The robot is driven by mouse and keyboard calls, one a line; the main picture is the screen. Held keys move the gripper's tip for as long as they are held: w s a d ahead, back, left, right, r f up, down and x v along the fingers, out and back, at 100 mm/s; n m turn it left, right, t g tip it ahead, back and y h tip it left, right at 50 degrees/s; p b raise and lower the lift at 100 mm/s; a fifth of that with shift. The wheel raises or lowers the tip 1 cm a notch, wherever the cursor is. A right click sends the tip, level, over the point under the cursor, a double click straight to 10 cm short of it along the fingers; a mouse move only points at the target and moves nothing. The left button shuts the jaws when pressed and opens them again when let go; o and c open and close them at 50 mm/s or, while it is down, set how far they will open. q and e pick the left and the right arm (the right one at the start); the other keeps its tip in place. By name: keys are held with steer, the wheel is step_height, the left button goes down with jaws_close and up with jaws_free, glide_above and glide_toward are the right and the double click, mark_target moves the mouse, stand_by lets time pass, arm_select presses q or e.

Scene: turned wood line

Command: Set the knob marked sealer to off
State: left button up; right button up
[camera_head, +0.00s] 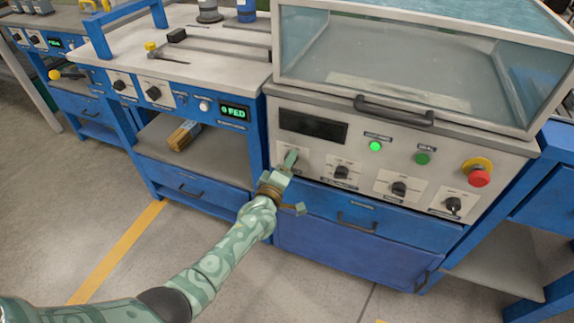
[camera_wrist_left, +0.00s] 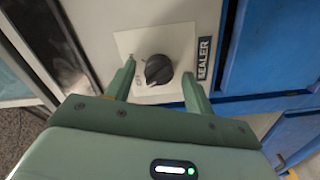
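The sealer knob (camera_wrist_left: 158,69) is a round black knob on a white plate, beside a dark label reading SEALER (camera_wrist_left: 204,58) in the left wrist view. In the head view my left gripper (camera_head: 290,160) is at the leftmost plate of the grey panel and hides the knob. My right gripper is not in view.
The panel also carries three more black knobs, including one just right (camera_head: 341,172), a lit green lamp (camera_head: 376,146), a red emergency button (camera_head: 479,178) and a dark display (camera_head: 313,127). A glazed hood (camera_head: 420,60) with a handle stands above. Blue drawers (camera_head: 355,240) lie below.

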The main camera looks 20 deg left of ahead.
arm_select(q)
steer(key=s+p, duration=0.6)
steer(key=s, duration=1)
steer(key=shift+s+a+p, duration=0.2)
steer(key=shift+a+p, duration=0.1)
steer(key=shift+p, duration=0.1)
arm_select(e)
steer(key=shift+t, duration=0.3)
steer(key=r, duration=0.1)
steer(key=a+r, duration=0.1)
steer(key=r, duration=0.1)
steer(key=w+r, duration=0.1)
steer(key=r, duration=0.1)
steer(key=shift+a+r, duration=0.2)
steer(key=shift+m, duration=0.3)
